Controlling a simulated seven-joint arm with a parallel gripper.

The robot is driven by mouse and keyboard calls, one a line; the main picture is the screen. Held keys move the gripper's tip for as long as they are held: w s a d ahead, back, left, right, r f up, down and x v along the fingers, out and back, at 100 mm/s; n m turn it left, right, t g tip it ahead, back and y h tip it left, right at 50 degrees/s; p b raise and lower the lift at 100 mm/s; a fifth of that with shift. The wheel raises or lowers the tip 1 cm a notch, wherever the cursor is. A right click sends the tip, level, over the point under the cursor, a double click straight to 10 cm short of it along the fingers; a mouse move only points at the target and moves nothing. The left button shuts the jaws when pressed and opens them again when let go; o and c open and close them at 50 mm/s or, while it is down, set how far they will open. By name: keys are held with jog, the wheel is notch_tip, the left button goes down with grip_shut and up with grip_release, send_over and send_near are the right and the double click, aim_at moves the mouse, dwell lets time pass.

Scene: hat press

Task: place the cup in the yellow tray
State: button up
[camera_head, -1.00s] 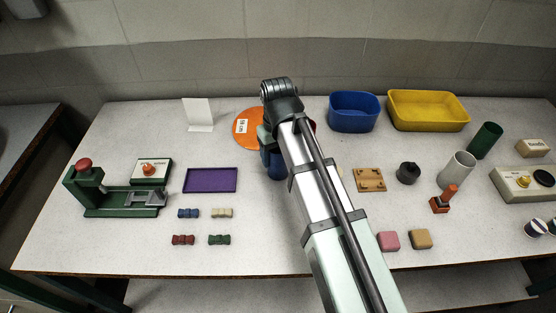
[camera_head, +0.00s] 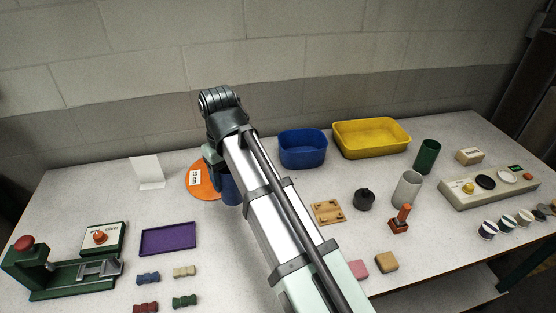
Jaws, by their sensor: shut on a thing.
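The yellow tray (camera_head: 372,139) stands at the back right of the table and looks empty. A blue cup (camera_head: 229,190) shows in part beside my arm, just below my gripper (camera_head: 213,165), near the right edge of the orange disc. My gripper is shut on it, though my wrist and arm hide the fingertips and much of the cup. I cannot tell how far the cup is above the table. The yellow tray is well to the right of my gripper, beyond the blue tub.
A blue tub (camera_head: 302,149) stands between my gripper and the yellow tray. An orange disc (camera_head: 204,183) and a white card (camera_head: 147,171) are at the left. A green cylinder (camera_head: 427,155) and grey cylinder (camera_head: 407,189) stand in front of the yellow tray, to the right.

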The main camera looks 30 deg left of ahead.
jog(key=shift+w+a+r+n, duration=0.1)
jog(key=shift+n, duration=0.6)
jog(key=shift+w+a+r+n, duration=0.1)
jog(key=shift+a+n, duration=0.15)
jog(key=shift+n, duration=0.15)
jog(key=w+a+r+n, duration=0.3)
jog(key=w+a+n, duration=0.1)
jog(key=w+a, duration=0.45)
jog(key=w+m, duration=0.2)
jog(key=w, duration=1.5)
jog(key=w+d+f+m, duration=0.1)
jog(key=w+d, duration=0.5)
jog(key=w, duration=0.3)
jog(key=w+d+m, duration=0.1)
jog(key=w+d, duration=0.6)
jog(key=w, duration=0.3)
jog(key=w+d+f+m, duration=0.1)
jog(key=w+d, duration=0.4)
jog(key=d, duration=0.4)
jog(key=w+d+f+m, duration=0.2)
jog(key=w+d, duration=0.3)
jog(key=d, duration=0.4)
jog(key=f, duration=0.8)
jog(key=shift+w+a+f, duration=0.15)
jog(key=shift+a+f, duration=0.05)
jog(key=shift+a, duration=0.1)
